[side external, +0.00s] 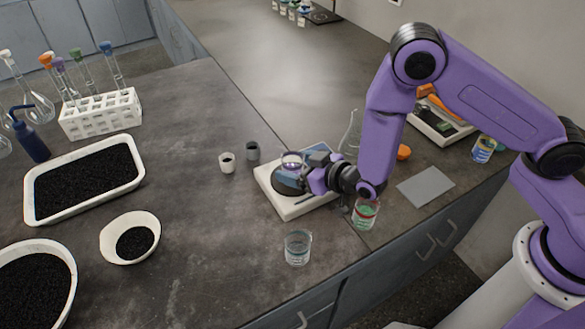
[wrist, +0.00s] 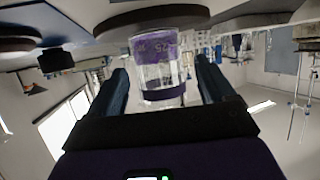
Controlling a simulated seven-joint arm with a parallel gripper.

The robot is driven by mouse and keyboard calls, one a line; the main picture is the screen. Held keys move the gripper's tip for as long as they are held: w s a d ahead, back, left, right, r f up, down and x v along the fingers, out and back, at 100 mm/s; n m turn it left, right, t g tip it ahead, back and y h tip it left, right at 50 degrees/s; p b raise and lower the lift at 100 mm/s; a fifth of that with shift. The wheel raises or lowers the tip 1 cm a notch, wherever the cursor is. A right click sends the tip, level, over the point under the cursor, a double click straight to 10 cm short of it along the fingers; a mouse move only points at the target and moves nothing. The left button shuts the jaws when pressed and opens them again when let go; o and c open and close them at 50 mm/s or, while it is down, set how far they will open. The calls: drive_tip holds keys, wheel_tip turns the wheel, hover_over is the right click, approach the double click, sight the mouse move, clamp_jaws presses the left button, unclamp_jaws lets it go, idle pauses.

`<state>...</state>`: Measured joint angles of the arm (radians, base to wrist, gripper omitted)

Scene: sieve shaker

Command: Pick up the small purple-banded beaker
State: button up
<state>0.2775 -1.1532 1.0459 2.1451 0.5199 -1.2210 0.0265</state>
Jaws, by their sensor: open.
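The small purple-banded beaker (side external: 292,161) is clear glass and stands on the dark round plate (side external: 287,181) of a white device (side external: 300,206) in the side view. In the wrist view, which is upside down, the beaker (wrist: 160,62) shows a purple band marked "25" against the dark plate (wrist: 152,18). My gripper (side external: 308,172) is low over the device, to the right of the beaker. Its two dark fingers (wrist: 161,72) are apart, one on each side of the beaker, with visible gaps. Part of the plate is hidden by my gripper.
A clear beaker (side external: 298,247) stands in front of the device, and a green-banded beaker (side external: 365,213) to its right. Two small cups, white (side external: 227,162) and grey (side external: 253,151), stand to the left. A flask (side external: 351,135) is behind my arm. The counter's middle left is clear.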

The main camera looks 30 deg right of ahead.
drive_tip(key=shift+x, duration=0.9)
drive_tip(key=c, duration=1.1)
drive_tip(key=shift+r, duration=0.3)
